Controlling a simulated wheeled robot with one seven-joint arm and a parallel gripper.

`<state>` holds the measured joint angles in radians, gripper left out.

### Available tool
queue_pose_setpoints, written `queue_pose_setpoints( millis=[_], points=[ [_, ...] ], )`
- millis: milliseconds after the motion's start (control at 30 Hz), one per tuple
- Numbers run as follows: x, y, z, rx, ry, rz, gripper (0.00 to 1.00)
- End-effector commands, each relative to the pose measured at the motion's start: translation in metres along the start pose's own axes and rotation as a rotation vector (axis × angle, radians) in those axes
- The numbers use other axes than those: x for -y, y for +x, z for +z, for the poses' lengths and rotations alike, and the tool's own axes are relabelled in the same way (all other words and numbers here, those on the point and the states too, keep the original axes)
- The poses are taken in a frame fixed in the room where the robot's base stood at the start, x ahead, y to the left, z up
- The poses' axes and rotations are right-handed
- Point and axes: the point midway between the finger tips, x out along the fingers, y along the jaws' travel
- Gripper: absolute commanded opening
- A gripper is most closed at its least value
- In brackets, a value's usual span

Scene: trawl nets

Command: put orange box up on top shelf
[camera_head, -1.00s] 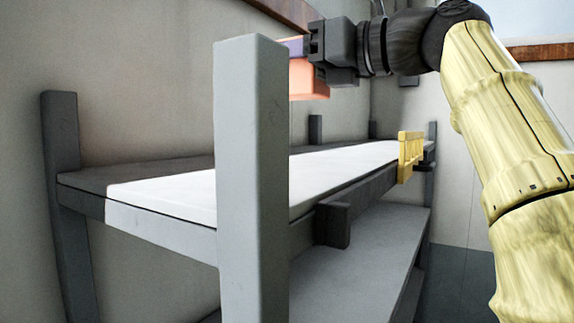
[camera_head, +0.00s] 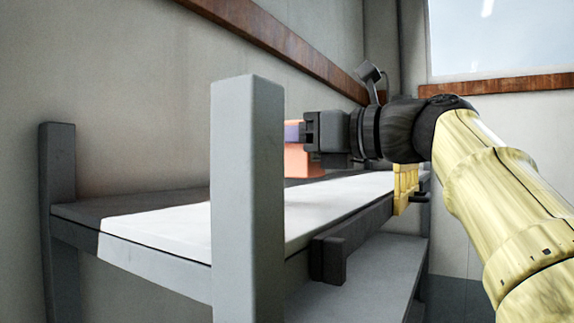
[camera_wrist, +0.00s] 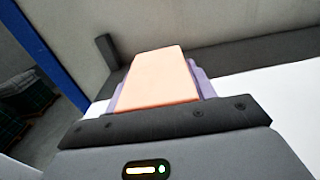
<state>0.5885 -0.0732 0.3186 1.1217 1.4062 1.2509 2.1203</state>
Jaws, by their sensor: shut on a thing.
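The orange box (camera_head: 303,161) is held in my gripper (camera_head: 308,135) over the top shelf (camera_head: 170,225), partly hidden behind the grey front post. Its underside looks close to the shelf surface; I cannot tell whether it touches. In the wrist view the orange box (camera_wrist: 158,76) sits between the purple finger pads of my gripper (camera_wrist: 155,90), which is shut on it. The white, sunlit shelf top (camera_wrist: 285,98) shows to its right there.
A grey post (camera_head: 246,180) stands at the shelf's front corner, left of my gripper. A yellow slatted piece (camera_head: 405,188) sits on the shelf's front edge. A dark bracket (camera_head: 330,257) juts out below. The shelf's left part is clear.

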Motion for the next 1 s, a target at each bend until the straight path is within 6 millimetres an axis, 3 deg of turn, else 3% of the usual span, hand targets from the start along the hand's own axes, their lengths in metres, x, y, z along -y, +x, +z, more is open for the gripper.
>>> queue_pose_setpoints(
  millis=[333, 700, 1000],
  points=[
    [0.000, 0.000, -0.002, 0.001, 0.000, 0.000, 0.24],
    [0.000, 0.000, -0.036, 0.000, 0.002, -0.001, 0.24],
    [0.000, 0.000, -0.037, 0.002, -0.001, 0.000, 0.24]
  ],
)
